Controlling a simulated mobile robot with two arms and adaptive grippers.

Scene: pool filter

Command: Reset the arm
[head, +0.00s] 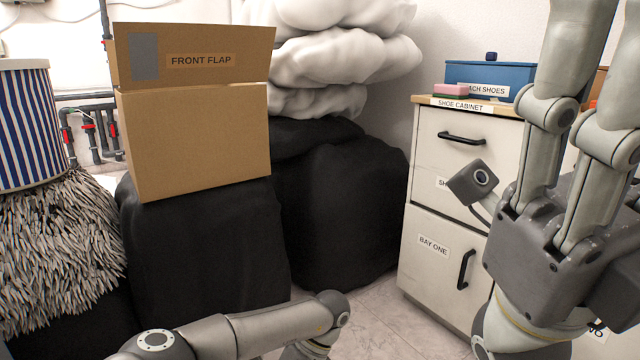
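My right gripper (592,100) is large and close at the right side, with its fingers pointing up. The fingertips run out of the top and right of the picture, so I cannot tell how far apart they are, and I see nothing held. It is in front of the shoe cabinet (455,205) and hides part of it. My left arm (250,328) crosses the bottom edge as grey links; its gripper is out of view.
A cardboard box (195,140) labelled FRONT FLAP stands on a black-covered pile (330,200). White sacks (345,60) are stacked behind. A blue bin (490,75) and pink-green sponge (451,90) sit on the cabinet. Some tiled floor is clear.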

